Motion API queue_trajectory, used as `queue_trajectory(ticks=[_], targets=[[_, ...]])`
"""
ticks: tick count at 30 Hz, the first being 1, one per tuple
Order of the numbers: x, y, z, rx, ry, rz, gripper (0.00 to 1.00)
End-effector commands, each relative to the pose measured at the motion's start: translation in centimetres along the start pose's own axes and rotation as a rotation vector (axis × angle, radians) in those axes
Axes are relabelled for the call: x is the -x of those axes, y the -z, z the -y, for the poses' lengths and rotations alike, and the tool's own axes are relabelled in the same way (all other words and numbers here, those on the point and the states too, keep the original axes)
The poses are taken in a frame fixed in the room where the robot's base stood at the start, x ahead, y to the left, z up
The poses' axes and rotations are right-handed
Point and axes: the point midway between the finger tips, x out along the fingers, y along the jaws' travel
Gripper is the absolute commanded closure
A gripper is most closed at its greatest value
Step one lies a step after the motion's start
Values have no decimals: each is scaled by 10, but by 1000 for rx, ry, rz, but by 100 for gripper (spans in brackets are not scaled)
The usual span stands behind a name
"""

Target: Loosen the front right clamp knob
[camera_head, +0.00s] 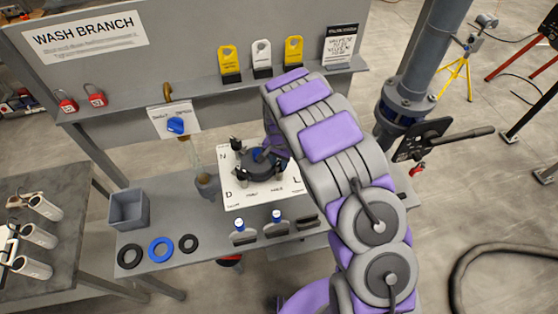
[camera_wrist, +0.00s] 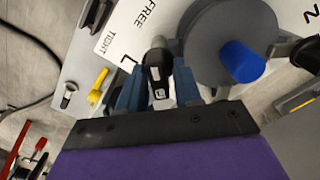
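The round dark filter press (camera_head: 262,164) stands on a white lettered card (camera_head: 232,200) on the bench, with a blue part (camera_wrist: 240,62) on top. In the wrist view, a dark clamp knob (camera_wrist: 155,62) with a pale tip sits at the press's edge, near the card's letter L, the front right corner. My gripper (camera_wrist: 158,82) has one finger on each side of this knob. Whether the fingers press on it or leave small gaps is unclear. In the head view my arm hides the gripper's tips and the press's right side.
A grey bin (camera_head: 128,210), several rings including a blue ring (camera_head: 161,250), and blue-capped bottles (camera_head: 276,216) are along the bench front. A shelf with tags (camera_head: 262,60) runs behind.

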Motion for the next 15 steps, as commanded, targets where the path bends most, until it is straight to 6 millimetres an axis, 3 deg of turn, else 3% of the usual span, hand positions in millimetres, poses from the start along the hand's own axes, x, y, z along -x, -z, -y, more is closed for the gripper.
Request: queue_trajectory(ticks=[10, 15], targets=[[0, 0, 1, 0, 0, 0, 100], [0, 0, 1, -8, 0, -1, 100]])
